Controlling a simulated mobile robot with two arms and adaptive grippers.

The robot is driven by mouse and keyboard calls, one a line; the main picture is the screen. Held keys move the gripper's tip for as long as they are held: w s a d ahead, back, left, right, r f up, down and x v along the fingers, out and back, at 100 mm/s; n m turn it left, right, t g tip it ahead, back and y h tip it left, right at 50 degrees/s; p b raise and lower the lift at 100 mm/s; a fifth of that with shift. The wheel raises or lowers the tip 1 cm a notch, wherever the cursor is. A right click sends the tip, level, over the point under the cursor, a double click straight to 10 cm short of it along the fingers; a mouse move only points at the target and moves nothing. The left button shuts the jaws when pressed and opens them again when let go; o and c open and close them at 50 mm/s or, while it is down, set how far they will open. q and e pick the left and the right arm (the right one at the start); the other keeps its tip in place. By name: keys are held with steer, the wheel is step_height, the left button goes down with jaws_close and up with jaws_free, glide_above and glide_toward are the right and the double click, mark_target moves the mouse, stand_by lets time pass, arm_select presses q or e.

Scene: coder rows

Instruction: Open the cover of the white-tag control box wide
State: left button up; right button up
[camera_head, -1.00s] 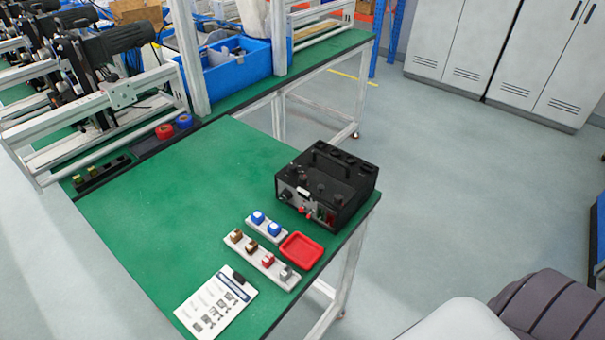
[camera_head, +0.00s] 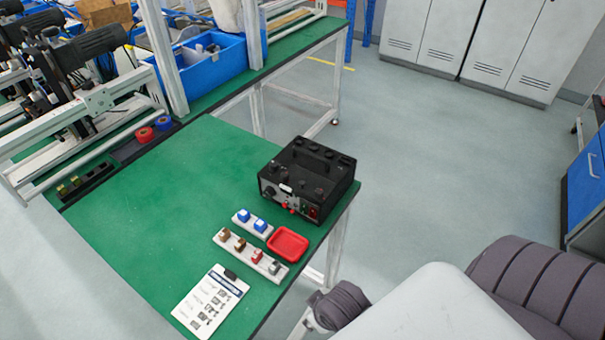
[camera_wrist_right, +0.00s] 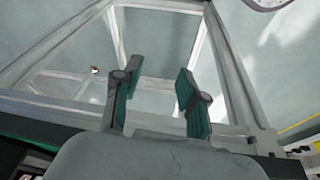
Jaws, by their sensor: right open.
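The black control box (camera_head: 307,180) stands on the right edge of the green table in the head view. It has a handle on its top and a small white tag (camera_head: 286,188) on its front face, beside knobs and red parts. Its top looks closed. My right gripper (camera_wrist_right: 160,92) shows in the right wrist view, its two teal-padded fingers apart with nothing between them. In the head view only parts of my right arm show at the bottom right, in front of the table and apart from the box. My left gripper is not in view.
In front of the box are a red tray (camera_head: 288,244), a strip with blue-topped blocks (camera_head: 252,222), a longer strip with small blocks (camera_head: 249,252) and a clipboard (camera_head: 211,301). A blue bin (camera_head: 205,68) stands behind. The table's left middle is clear.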

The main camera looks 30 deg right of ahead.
steer(key=w+a+r+n+t, duration=0.1)
steer(key=w+r+n+t, duration=0.2)
steer(key=w+r+t, duration=0.75)
steer(key=w+r+n+t, duration=0.35)
steer(key=w+r, duration=0.85)
steer(key=r, duration=1)
steer(key=a+r+n+g+y, duration=0.3)
steer(key=a+r+n+y, duration=0.2)
steer(key=a+n+y, duration=0.5)
steer(key=a+r+n+g+y, duration=0.3)
steer(key=a+r+n+y, duration=0.25)
steer(key=n+y, duration=0.6)
steer(key=n+g+h+p, duration=0.1)
steer(key=n+g+h, duration=1)
steer(key=h, duration=1.1)
glide_above(303, 183)
step_height(303, 183, down, 11)
steer(key=shift+m+g+y, duration=0.25)
steer(key=shift+m+g, duration=0.05)
steer(key=shift+m, duration=0.1)
step_height(303, 183, down, 12)
steer(key=p, duration=0.3)
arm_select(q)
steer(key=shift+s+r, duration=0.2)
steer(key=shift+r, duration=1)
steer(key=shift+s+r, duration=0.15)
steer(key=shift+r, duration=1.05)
arm_select(e)
steer(key=shift+f, duration=0.65)
